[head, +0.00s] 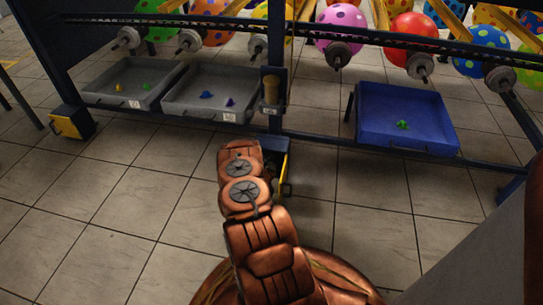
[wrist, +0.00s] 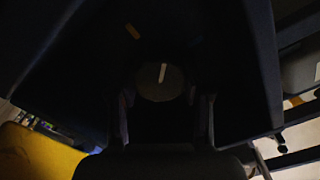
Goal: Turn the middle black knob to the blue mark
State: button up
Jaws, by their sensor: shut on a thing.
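In the wrist view, a round dark knob (wrist: 160,85) with a pale pointer line sits on a dark panel (wrist: 215,60). The pointer stands nearly upright in the picture, tipped slightly right. My gripper (wrist: 161,98) has one finger on each side of the knob and is shut on it. A small orange mark (wrist: 132,31) shows on the panel, up and left of the knob. I see no blue mark in the dark picture. In the head view my own arm hides the gripper and the knob.
Two grey trays (head: 133,103) (head: 212,117) and a blue tray (head: 406,147) with small coloured pieces hang on a dark frame. Several balloons sit above them. The tiled floor (head: 130,200) to the left is clear. A yellow part (wrist: 35,155) shows at lower left in the wrist view.

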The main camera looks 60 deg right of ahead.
jog(key=m+p, duration=0.1)
jog(key=m, duration=0.3)
jog(key=shift+s+p, duration=0.1)
jog(key=shift+p, duration=0.3)
jog(key=m, duration=0.4)
jog(key=shift+f+m+p, duration=0.1)
jog(key=shift+m+p, duration=0.25)
jog(key=shift+m, duration=0.05)
jog(key=o, duration=1.2)
jog(key=shift+c, duration=0.2)
jog(key=v, duration=1.2)
